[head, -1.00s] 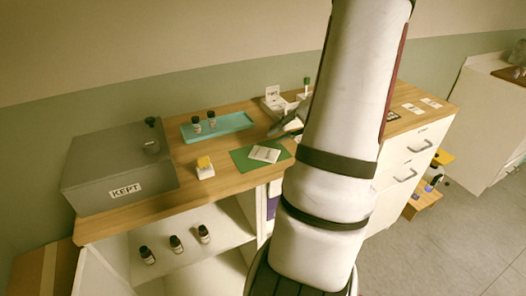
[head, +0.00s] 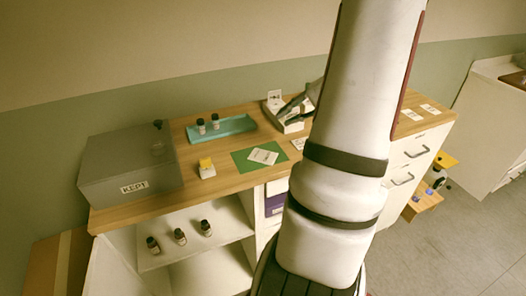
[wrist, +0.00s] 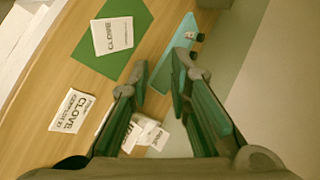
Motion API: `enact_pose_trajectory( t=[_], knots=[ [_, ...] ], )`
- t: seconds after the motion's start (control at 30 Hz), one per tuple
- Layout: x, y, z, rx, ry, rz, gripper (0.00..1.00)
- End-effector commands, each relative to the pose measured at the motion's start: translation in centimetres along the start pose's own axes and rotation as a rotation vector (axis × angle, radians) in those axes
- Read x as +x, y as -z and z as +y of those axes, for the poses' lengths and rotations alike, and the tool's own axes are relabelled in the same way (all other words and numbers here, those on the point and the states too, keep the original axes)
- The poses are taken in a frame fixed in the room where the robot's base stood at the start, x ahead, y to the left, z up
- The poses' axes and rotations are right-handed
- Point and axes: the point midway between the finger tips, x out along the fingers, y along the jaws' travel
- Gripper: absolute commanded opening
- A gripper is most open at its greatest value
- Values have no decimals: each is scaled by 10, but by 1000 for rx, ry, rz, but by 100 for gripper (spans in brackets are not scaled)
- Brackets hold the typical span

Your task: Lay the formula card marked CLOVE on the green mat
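The green mat (head: 240,161) lies on the wooden counter, and a white card (head: 263,157) rests flat on it. In the wrist view that card (wrist: 113,35) lies on the mat (wrist: 90,60), its bold print upside down and hard to read. A second white card (wrist: 72,110), marked CLOVE, lies flat on bare wood beside the mat. My gripper (wrist: 162,72) is open, with nothing between its fingers, above the counter. In the head view my gripper is by the white box, partly hidden by my arm.
A teal tray (head: 240,125) holds two dark bottles. A grey box marked KEPT (head: 130,165) stands left. A yellow-topped block (head: 206,170) is left of the mat. A white box with cards (head: 274,105) stands behind. Several bottles sit on the lower shelf (head: 222,232).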

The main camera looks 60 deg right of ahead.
Motion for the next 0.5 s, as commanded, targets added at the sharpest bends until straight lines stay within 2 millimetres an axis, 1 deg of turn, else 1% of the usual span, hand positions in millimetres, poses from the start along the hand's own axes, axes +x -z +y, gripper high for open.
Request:
enact_pose_trajectory(
  t=[0.03,0.37,0.47,0.5],
  knots=[
    [-2,0,-1,0,0,-1,18],
    [0,0,-1,-1,-1,-2,18],
    [9,-16,-20,-43,-26,-40,18],
    [14,-26,-32,-72,-44,-65,18]
  ],
)
